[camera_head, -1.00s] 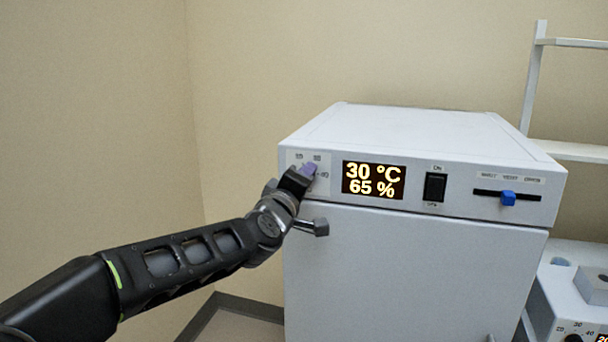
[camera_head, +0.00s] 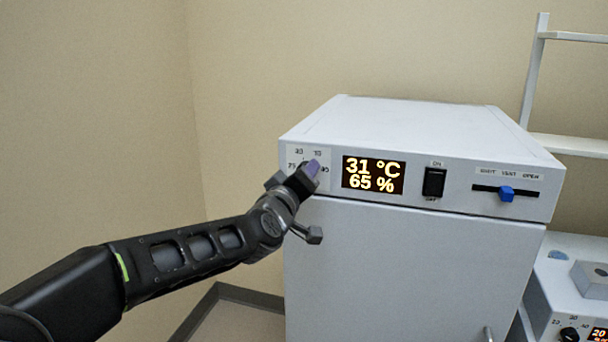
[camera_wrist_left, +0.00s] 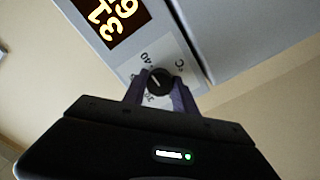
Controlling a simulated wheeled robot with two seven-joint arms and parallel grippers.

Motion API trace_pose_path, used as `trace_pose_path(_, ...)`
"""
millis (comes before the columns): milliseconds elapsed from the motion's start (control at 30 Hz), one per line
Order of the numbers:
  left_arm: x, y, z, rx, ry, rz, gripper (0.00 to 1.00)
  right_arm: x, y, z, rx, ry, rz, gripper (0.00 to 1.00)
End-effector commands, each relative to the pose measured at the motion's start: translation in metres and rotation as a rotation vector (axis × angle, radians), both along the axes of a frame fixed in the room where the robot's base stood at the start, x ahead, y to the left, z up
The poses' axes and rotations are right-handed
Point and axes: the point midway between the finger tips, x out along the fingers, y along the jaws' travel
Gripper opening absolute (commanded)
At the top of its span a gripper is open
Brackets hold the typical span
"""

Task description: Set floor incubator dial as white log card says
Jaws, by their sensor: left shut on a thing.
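The white incubator (camera_head: 420,270) has a front panel with a lit display (camera_head: 373,175) reading 31 °C and 65 %. Left of the display is a dial scale plate (camera_head: 297,155) with small numbers. My left gripper (camera_head: 310,171) is at this plate and hides the dial in the head view. In the left wrist view the black round dial (camera_wrist_left: 158,81) with a pale pointer line sits between the purple fingertips of my left gripper (camera_wrist_left: 159,92), which is shut on it. My right gripper is not in view. No white log card is in view.
Right of the display are a black rocker switch (camera_head: 434,182) and a blue slider (camera_head: 506,194) under shut, vent and open labels. A handle-like part (camera_head: 488,334) shows low on the door. Another device (camera_head: 575,290) and a white shelf frame (camera_head: 535,75) stand at the right.

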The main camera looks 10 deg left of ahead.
Motion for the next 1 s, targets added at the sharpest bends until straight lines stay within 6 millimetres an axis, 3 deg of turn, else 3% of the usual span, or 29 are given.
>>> trace_pose_path(33, 0.000, -0.001, -0.002, 0.002, 0.003, -0.002, 0.00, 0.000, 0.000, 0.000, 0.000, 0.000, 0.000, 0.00)
trace_pose_path(67, 0.000, -0.001, -0.002, 0.002, 0.003, -0.002, 0.34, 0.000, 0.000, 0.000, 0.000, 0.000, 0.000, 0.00)
trace_pose_path(300, 0.000, 0.000, -0.001, 0.001, 0.002, -0.001, 0.54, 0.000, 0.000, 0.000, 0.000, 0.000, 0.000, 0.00)
trace_pose_path(667, -0.004, 0.000, 0.000, -0.001, 0.000, 0.000, 0.55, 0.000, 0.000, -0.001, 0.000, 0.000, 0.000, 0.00)
trace_pose_path(1000, -0.053, 0.003, -0.001, -0.001, -0.001, 0.000, 0.55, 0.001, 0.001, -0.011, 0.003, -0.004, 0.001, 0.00)
